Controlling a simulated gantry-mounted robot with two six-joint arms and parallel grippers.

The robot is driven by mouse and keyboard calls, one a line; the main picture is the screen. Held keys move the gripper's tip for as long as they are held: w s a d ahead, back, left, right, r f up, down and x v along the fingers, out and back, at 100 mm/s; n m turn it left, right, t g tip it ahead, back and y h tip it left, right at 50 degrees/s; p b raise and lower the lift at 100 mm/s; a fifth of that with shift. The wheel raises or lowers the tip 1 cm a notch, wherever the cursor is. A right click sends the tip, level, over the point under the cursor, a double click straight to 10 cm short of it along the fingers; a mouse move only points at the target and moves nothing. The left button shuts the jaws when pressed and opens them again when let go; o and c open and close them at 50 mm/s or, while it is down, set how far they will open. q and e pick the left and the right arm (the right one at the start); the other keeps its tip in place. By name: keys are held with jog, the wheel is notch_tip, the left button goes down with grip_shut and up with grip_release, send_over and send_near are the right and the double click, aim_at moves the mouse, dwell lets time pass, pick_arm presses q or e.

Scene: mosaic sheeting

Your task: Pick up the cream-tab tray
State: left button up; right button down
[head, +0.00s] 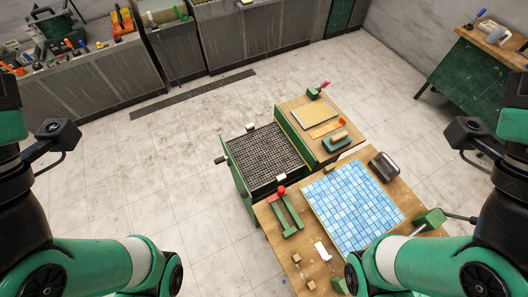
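A dark tray (265,188) with a fine grid surface sits in a green stand (240,190) left of the wooden table. One cream tab (250,127) shows at its far edge and another cream tab (281,177) at its near edge, so it looks like the cream-tab tray. Nothing of mine touches it. My left and right arms show at the lower left and lower right, but both grippers are out of view.
The near wooden table (274,236) holds a blue mosaic sheet (352,206), a green fork-shaped tool with a red knob (287,213), and small blocks. A side table (295,105) adjoins the stand. The floor (165,165) left of the stand is clear.

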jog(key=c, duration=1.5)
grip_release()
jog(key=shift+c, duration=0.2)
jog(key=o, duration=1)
